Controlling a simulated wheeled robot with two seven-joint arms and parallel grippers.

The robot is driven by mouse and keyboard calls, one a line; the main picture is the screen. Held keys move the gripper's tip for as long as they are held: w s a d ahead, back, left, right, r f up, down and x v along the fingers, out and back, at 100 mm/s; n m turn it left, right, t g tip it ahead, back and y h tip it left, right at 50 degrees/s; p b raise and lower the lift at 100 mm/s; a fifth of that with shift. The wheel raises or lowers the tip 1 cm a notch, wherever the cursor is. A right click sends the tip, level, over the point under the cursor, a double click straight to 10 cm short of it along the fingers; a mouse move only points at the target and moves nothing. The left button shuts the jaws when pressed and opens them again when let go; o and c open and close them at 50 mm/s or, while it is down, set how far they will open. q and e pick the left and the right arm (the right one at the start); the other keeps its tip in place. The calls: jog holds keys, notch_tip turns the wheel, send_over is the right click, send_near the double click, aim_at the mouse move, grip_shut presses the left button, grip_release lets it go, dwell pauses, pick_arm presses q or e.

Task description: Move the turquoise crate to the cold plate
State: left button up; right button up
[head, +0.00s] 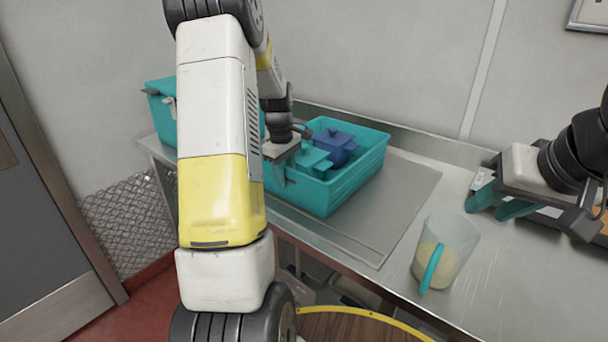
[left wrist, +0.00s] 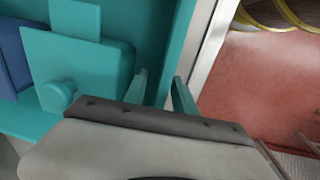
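The turquoise crate (head: 345,190) is at the left part of the grey cold plate (head: 405,190), over its surface; I cannot tell whether it touches the plate. A dark blue lidded pot (head: 338,146) and a turquoise lidded piece (head: 313,160) are inside. My left gripper (head: 275,175) is at the crate's near left wall, partly hidden by my arm. In the left wrist view its turquoise fingers (left wrist: 161,92) stand close together on either side of the crate wall (left wrist: 178,45), shut on it. My right gripper (head: 497,197) is open and empty over the right of the counter.
A clear jug (head: 445,250) with a turquoise handle and pale contents stands right of the plate. Another turquoise container (head: 160,108) stands at the back left. A round, yellow-rimmed wooden top (head: 365,327) is below the counter's front edge.

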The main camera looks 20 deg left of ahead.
pick_arm(q)
jog(key=r, duration=0.6)
jog(key=s+r, duration=0.1)
jog(key=r, duration=0.2)
jog(key=shift+a, duration=0.15)
jog(key=s+d+r+m+t, duration=0.3)
jog(key=s+d+r+m, duration=0.4)
jog(key=s+d+r, duration=0.4)
jog(key=s+d+m+t+h, duration=0.1)
jog(key=s+d+m, duration=0.1)
jog(key=s, duration=0.5)
jog(key=s+d+m+t, duration=0.1)
jog(key=s+d+m, duration=0.2)
jog(key=s+m, duration=0.2)
jog(key=shift+s+f+m+h, duration=0.3)
jog(key=shift+s+f+h, duration=0.15)
jog(key=shift+s, duration=0.4)
